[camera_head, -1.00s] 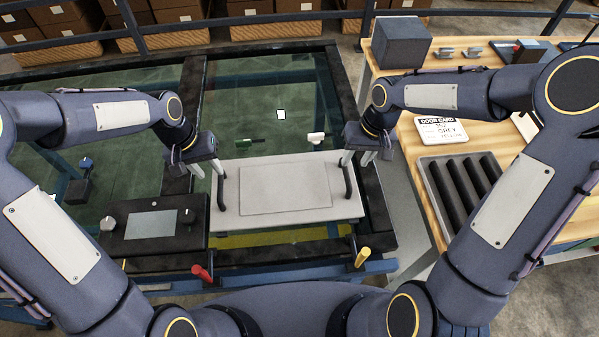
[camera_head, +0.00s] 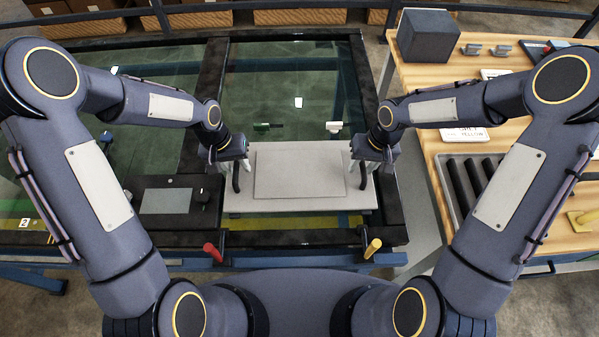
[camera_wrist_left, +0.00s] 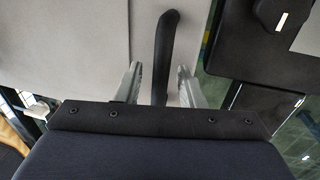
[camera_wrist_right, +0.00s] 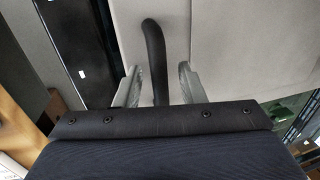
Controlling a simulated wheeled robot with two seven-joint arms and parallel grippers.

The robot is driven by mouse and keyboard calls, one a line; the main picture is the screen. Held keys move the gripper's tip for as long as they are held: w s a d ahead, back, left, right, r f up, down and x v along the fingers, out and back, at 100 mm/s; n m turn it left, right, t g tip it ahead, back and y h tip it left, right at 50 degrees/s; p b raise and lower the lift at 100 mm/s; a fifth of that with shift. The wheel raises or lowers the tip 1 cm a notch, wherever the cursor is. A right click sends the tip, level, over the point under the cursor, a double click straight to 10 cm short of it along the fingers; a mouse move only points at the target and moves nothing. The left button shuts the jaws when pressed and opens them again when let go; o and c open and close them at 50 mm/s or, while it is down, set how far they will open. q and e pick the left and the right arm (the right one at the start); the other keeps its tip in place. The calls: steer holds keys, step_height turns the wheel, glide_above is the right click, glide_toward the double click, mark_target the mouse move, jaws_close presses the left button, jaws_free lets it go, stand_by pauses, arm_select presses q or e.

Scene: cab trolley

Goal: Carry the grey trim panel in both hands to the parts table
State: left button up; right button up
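The grey trim panel (camera_head: 300,175) lies flat on the dark, glass-topped frame (camera_head: 357,105) in front of me. It has a black handle at each end. My left gripper (camera_head: 233,173) is open, its fingers on either side of the left handle (camera_wrist_left: 165,55), with gaps visible in the left wrist view. My right gripper (camera_head: 363,173) is open around the right handle (camera_wrist_right: 154,58), also with gaps between the fingers and the handle. The parts table (camera_head: 510,78), with a wooden top, stands to the right.
The parts table carries a dark grey box (camera_head: 428,36), a slotted grey tray (camera_head: 447,185) and a white card (camera_head: 466,134). A black control box (camera_head: 170,203) sits left of the panel. Red (camera_head: 212,250) and yellow (camera_head: 373,247) handles stand at the frame's near edge.

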arm_select(q)
steer(key=shift+f, duration=0.15)
arm_select(e)
steer(key=shift+f, duration=0.15)
steer(key=shift+c, duration=0.2)
arm_select(q)
jaws_close()
arm_select(e)
jaws_close()
